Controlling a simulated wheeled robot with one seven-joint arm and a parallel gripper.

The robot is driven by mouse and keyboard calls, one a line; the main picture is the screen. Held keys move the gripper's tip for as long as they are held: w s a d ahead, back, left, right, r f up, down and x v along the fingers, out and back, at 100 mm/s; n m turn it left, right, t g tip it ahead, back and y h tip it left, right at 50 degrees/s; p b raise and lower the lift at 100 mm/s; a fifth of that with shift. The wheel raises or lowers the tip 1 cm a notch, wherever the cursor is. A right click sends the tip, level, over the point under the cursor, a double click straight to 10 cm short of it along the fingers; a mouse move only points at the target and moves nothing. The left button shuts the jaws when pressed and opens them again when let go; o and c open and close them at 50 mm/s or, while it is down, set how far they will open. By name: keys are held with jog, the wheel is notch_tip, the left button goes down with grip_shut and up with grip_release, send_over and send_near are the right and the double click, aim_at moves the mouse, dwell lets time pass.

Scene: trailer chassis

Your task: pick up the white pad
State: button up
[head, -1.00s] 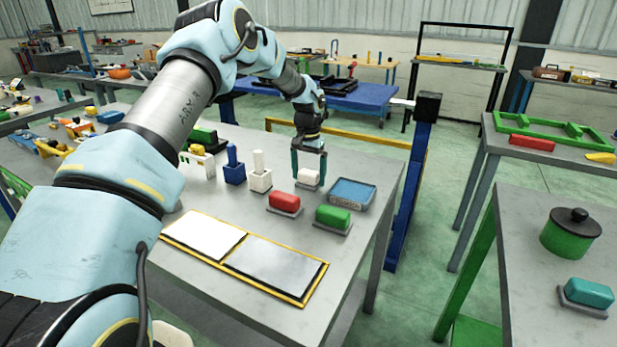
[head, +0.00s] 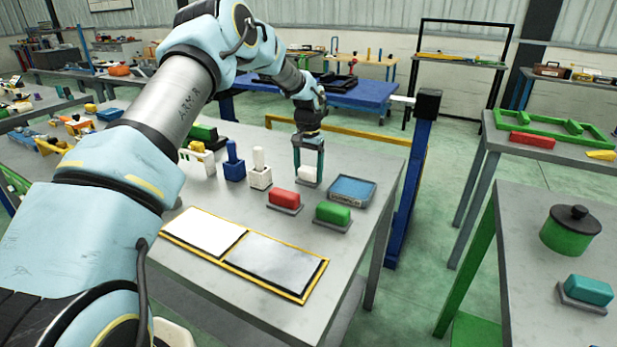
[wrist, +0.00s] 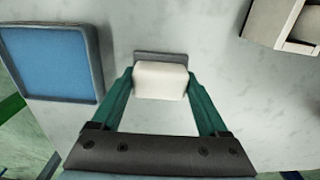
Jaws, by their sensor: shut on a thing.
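The white pad (head: 307,174) is a small white block on a grey base, near the far edge of the grey table (head: 350,160). My gripper (head: 308,172) points down over it, with a green finger on each side. In the wrist view, the white pad (wrist: 160,80) sits between the fingertips of my gripper (wrist: 160,84), which is shut on it. The grey base (wrist: 160,57) shows just behind the pad. I cannot tell whether the pad is clear of the base.
A blue tray (head: 352,190) is close to the right of the pad. A red block (head: 285,199) and a green block (head: 333,213) stand nearer. A white post block (head: 259,170) is to the left. Two framed panels (head: 245,250) lie at the front.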

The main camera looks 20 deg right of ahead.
aim_at(309, 168)
jog(key=shift+r, duration=0.1)
notch_tip(309, 168, up, 10)
jog(key=b, duration=0.3)
jog(key=o, duration=1)
jog(key=shift+c, duration=0.2)
jog(key=c, duration=0.8)
